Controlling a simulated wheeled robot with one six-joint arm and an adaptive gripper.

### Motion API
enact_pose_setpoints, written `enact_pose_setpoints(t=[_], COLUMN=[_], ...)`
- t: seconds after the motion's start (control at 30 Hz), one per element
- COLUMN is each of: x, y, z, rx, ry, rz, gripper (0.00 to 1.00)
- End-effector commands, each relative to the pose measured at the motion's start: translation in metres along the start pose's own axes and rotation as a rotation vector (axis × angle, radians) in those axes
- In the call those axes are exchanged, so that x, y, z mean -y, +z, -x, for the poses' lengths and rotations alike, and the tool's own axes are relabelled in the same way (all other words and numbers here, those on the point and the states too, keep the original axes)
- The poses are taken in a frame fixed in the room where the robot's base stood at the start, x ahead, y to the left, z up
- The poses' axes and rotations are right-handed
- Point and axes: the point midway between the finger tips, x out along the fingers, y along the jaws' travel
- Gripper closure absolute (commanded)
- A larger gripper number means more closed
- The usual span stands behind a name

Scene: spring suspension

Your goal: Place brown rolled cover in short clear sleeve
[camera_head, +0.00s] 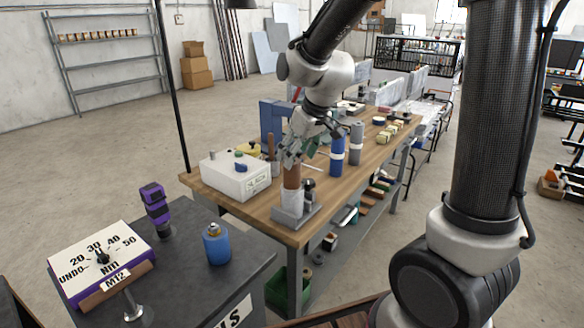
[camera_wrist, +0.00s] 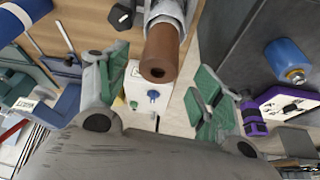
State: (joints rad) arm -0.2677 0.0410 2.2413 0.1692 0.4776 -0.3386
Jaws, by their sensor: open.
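The brown rolled cover (camera_head: 292,176) stands upright on the wooden table, its lower end inside the short clear sleeve (camera_head: 291,202) and its upper part sticking out. The wrist view shows the hollow end of the brown cover (camera_wrist: 161,58) and the sleeve's rim around it (camera_wrist: 166,12). The sleeve sits on a grey metal base (camera_head: 297,216). My gripper (camera_head: 293,157) is just above the cover's top. Its green-padded fingers are spread to either side of the cover's end, with gaps visible in the wrist view. How deep the cover sits is unclear.
A white box (camera_head: 235,178) with small knobs stands left of the sleeve. A dark-topped fitting (camera_head: 309,189) is close beside the sleeve. A blue roll (camera_head: 337,155) and a grey roll (camera_head: 356,143) stand behind to the right. A dark bench (camera_head: 190,265) is at front left.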

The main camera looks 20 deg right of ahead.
Motion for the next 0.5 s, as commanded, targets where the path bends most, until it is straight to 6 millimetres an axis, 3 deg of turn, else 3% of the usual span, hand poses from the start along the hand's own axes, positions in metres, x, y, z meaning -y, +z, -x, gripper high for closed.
enact_pose_setpoints(t=[0.13, 0.37, 0.5], x=[0.0, 0.0, -0.006], y=[-0.001, 0.001, 0.015], z=[0.025, 0.037, 0.057], rx=[-0.002, 0.001, -0.003], ry=[0.001, 0.0, 0.012], rz=[0.001, 0.0, -0.033], gripper=[0.33, 0.33, 0.33])
